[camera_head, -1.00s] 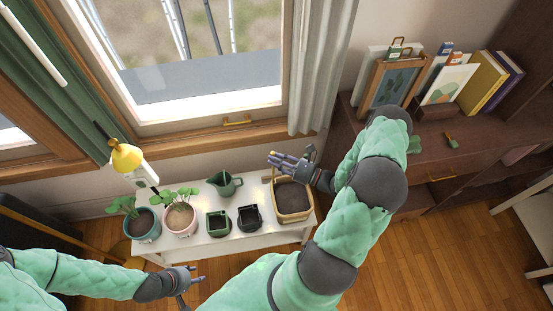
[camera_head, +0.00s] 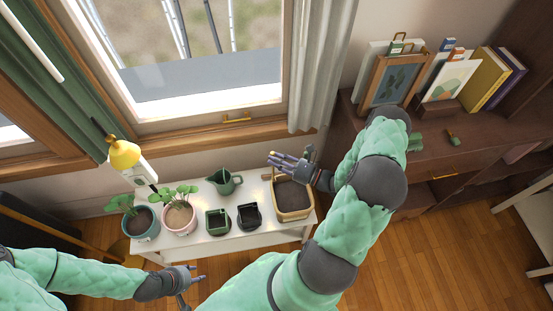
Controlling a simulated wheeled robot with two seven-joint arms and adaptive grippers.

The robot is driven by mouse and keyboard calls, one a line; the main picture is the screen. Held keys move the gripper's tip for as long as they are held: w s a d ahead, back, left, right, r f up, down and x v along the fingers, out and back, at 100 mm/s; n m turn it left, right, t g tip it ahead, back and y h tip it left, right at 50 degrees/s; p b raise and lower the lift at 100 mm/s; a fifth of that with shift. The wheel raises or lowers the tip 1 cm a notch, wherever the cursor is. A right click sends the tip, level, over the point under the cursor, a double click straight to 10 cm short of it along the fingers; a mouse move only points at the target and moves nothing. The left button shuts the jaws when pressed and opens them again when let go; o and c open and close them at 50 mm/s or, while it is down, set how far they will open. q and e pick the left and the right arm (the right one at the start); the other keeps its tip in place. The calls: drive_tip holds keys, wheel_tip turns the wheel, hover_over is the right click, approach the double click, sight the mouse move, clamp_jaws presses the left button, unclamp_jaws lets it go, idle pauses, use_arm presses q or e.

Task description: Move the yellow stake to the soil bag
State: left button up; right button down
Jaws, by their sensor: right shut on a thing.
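The soil bag (camera_head: 292,199) is a tan, open-topped container of dark soil at the right end of the white bench. My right gripper (camera_head: 284,161) is over the bag's back edge, by the wall, and is shut on the yellow stake (camera_head: 272,154). Only a small yellow bit of the stake shows at the fingertips; the rest is hidden or too small to make out. My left gripper (camera_head: 194,279) is open and empty in front of the bench, low in the view.
On the bench (camera_head: 170,251) stand two potted plants (camera_head: 141,222) (camera_head: 180,217), a green pot (camera_head: 217,222), a black pot (camera_head: 249,216) and a green watering jug (camera_head: 224,182). A yellow-topped bottle (camera_head: 124,155) is behind them. A dark cabinet with frames and books is at the right.

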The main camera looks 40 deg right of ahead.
drive_tip(key=shift+f+b, duration=1.15)
drive_tip(key=shift+f, duration=0.45)
drive_tip(key=c, duration=1)
unclamp_jaws()
